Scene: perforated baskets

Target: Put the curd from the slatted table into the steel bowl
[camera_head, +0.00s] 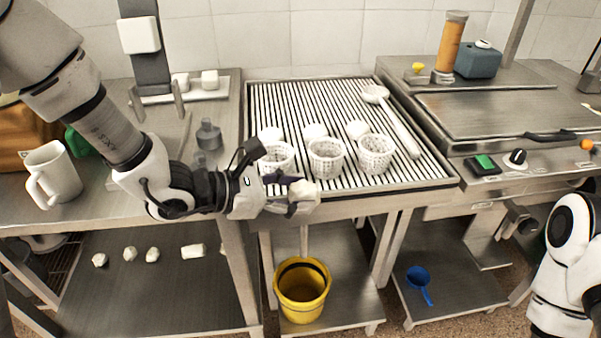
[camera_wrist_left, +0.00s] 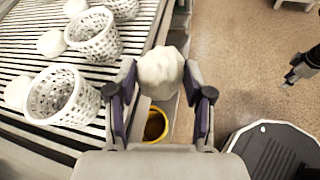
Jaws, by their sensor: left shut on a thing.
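My left gripper (camera_head: 290,197) is shut on a white lump of curd (camera_head: 304,189) in front of the slatted table (camera_head: 300,98). In the left wrist view the curd (camera_wrist_left: 160,72) sits between the fingertips (camera_wrist_left: 160,88), off the slats, above the floor side of the table's front edge. Three more white lumps (camera_head: 315,131) lie on the slats behind the baskets. I cannot make out the steel bowl clearly in either view. My right arm shows at the right edge of the head view; a dark gripper (camera_wrist_left: 300,66), apparently my right one, shows small in the wrist view.
Three white perforated baskets (camera_head: 326,160) stand near the table's front, close to my left gripper. A white ladle (camera_head: 400,125) lies on the right slats. A yellow bucket (camera_head: 302,290) stands below. A white jug (camera_head: 53,175) and a grey weight (camera_head: 208,135) stand left.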

